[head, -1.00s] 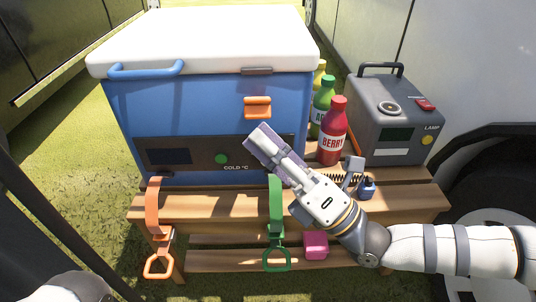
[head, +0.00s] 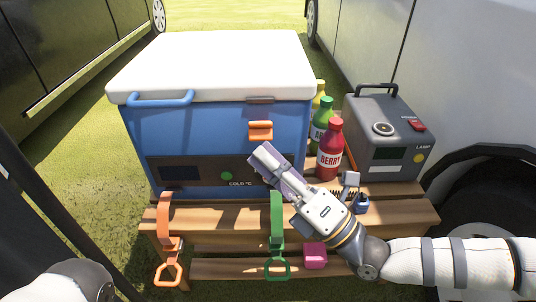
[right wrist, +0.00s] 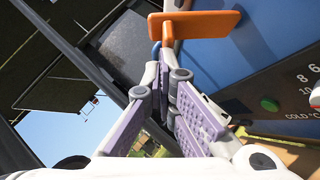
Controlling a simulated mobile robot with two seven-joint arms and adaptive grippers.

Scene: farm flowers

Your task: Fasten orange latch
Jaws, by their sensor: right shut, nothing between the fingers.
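The orange latch (head: 260,131) is on the upper front of the blue cooler (head: 215,130), below its white lid (head: 215,62). It also shows at the top of the right wrist view (right wrist: 194,24), just beyond the fingertips. The lid lies down on the cooler. A grey-brown catch plate (head: 260,100) sits on the lid edge above the latch. My right gripper (head: 262,156) is shut and empty, its purple-padded fingers just below the latch in the head view. Whether the fingertips touch the latch I cannot tell. My left gripper is out of view.
The cooler stands on a wooden bench (head: 225,215). An orange strap (head: 165,220) and a green strap (head: 277,230) hang in front. Right of the cooler are a red bottle (head: 330,152), a green bottle (head: 321,122) and a grey lamp box (head: 388,135). A pink block (head: 315,255) is lower down.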

